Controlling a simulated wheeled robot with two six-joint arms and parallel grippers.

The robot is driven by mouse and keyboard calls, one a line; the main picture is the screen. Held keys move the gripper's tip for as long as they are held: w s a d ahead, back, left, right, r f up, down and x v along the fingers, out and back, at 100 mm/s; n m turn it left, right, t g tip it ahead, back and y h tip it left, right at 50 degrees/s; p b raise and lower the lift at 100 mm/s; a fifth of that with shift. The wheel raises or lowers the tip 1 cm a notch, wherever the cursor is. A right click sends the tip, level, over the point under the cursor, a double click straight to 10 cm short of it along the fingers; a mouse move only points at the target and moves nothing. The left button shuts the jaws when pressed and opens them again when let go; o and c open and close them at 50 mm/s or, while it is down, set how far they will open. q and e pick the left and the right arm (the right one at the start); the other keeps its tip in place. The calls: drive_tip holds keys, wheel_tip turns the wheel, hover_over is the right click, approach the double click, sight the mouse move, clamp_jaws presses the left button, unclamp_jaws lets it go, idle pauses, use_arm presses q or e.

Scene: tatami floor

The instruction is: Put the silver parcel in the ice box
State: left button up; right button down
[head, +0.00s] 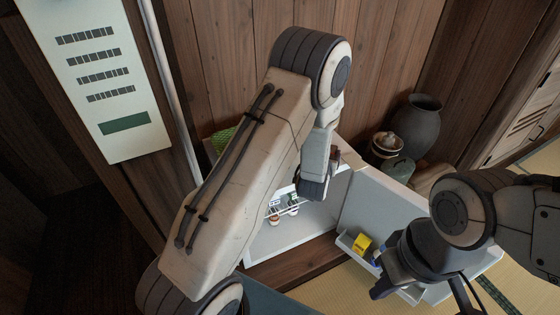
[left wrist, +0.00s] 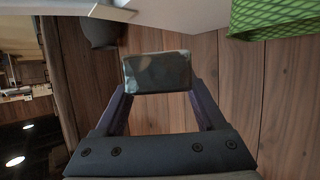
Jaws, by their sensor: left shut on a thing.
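The silver parcel (left wrist: 157,72) is a small, shiny, greyish block. It sits between the two fingertips of my left gripper (left wrist: 158,90), which is shut on it. In the head view my left gripper (head: 314,186) is above and in front of the open white box (head: 282,240), which I take to be the ice box. The parcel cannot be made out there. My right gripper (head: 418,268) hangs in front of the open door (head: 385,212); its fingertips are too unclear to tell their opening.
Small bottles stand on a rack (head: 280,207) inside the box. A yellow carton (head: 362,243) sits in the door shelf. A green basket (left wrist: 272,16) is near the box top. A dark jar (head: 415,125) and a lidded pot (head: 386,145) stand behind, by the wooden wall.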

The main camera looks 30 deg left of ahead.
use_arm(q)
drive_tip(key=a+f, duration=0.2)
drive_tip(key=a, duration=0.1)
drive_tip(key=w+a+f+b, duration=0.1)
drive_tip(key=a+f, duration=0.1)
drive_tip(key=a, duration=0.2)
drive_tip(key=a+f+b, duration=0.1)
drive_tip(key=a+f, duration=0.2)
drive_tip(key=a, duration=0.1)
drive_tip(key=shift+w+a, duration=0.15)
drive_tip(key=shift+w, duration=0.05)
wheel_tip(320, 180, down, 4)
drive_tip(key=shift+b, duration=0.75)
drive_tip(key=shift+f, duration=0.2)
drive_tip(key=o, duration=1.5)
drive_tip(key=shift+r, duration=0.1)
